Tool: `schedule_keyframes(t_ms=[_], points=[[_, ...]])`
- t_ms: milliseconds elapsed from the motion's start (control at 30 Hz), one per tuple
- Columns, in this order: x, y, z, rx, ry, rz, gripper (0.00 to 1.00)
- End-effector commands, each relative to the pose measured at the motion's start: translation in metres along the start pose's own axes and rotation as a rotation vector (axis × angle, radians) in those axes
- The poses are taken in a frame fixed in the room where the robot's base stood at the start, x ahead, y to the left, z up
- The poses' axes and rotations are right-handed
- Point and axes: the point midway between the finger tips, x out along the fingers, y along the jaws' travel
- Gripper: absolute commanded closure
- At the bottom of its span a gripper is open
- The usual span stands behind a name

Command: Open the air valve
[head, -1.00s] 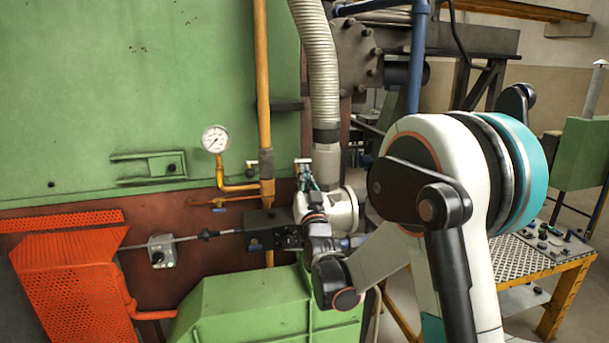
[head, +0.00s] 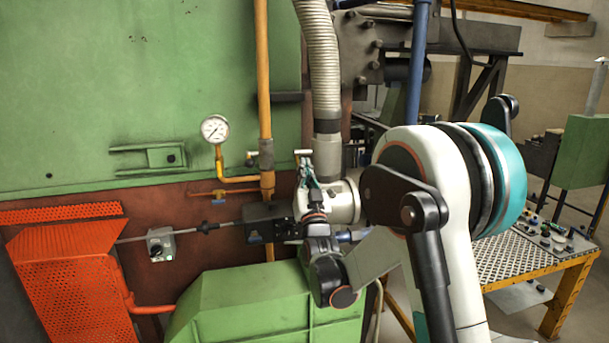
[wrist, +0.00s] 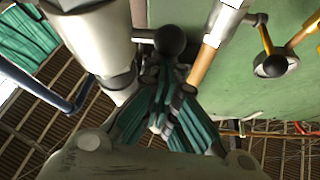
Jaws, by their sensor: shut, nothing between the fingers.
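My gripper (head: 307,172) is in front of the grey air pipe (head: 327,155), with its teal fingers pointing up. The wrist view shows the fingers of my gripper (wrist: 168,82) closed together and empty. A dark ball knob (wrist: 170,40) on a short bar, apparently the air valve's handle, is just beyond the fingertips. The valve body is largely hidden behind my gripper and arm.
A ribbed hose (head: 318,60) rises above the grey pipe. A yellow pipe (head: 263,80) with a pressure gauge (head: 215,129) stands to the left. A green housing (head: 260,300) is below my gripper.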

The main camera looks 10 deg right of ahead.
Motion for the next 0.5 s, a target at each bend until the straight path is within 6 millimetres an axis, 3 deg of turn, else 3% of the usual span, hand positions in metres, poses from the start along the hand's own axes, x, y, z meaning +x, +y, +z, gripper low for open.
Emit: schedule_keyframes(t_ms=[200, 500], points=[[-0.005, 0.004, 0.020, 0.007, 0.129, -0.020, 1.00], [-0.004, 0.007, 0.041, 0.007, 0.124, -0.019, 1.00]])
